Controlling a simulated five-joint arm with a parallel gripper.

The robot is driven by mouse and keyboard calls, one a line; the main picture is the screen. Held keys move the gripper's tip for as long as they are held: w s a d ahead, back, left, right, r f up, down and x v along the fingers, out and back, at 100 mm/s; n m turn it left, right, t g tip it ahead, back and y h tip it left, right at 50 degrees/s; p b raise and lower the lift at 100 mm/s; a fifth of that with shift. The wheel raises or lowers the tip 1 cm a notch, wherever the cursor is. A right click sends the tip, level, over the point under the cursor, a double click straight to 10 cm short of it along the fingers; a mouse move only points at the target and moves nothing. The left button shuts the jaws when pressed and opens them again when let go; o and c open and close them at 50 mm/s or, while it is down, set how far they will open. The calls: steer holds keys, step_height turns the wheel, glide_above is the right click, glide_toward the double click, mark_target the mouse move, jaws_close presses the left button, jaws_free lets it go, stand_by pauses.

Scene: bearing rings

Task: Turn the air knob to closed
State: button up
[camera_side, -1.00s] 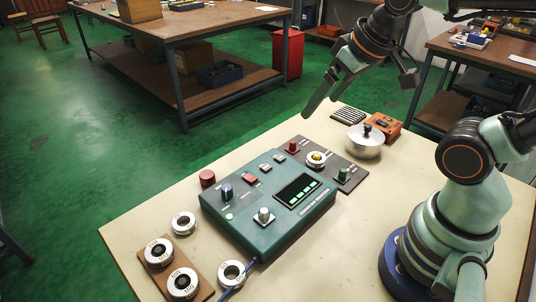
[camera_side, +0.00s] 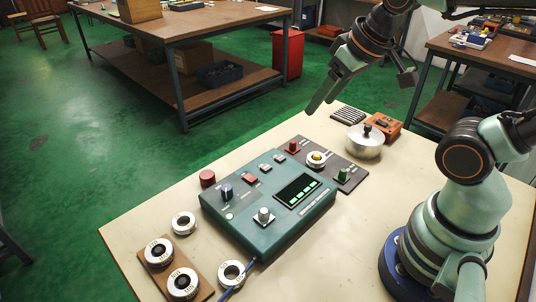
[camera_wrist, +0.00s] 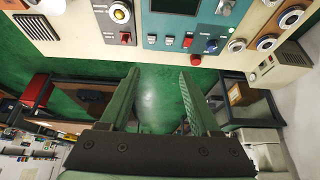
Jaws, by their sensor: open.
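A teal control box (camera_side: 240,240) stands on the table. It carries a blue knob (camera_side: 226,192), a pale grey knob (camera_side: 264,215) and a lit display (camera_side: 297,189). A dark panel (camera_side: 318,172) beside it bears a red knob (camera_side: 293,146), a white-ringed yellow dial (camera_side: 316,158) and a green knob (camera_side: 343,175). The labels are too small to tell which is the air knob. My gripper (camera_side: 320,105) is open and empty, above the table's far edge, apart from every knob. In the wrist view my gripper (camera_wrist: 160,73) shows two parted fingers, with both panels at the top.
A silver lidded pot (camera_side: 364,147) and an orange box (camera_side: 388,127) stand right of the dark panel. A red cylinder (camera_side: 207,178), loose rings (camera_side: 184,223) and a wooden ring board (camera_side: 155,275) lie around the teal box.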

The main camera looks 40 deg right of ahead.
steer(key=m+g, duration=0.5)
steer(key=m, duration=0.2)
glide_above(227, 187)
step_height(227, 187, down, 9)
step_height(227, 187, down, 11)
steer(key=shift+f, duration=0.1)
jaws_close()
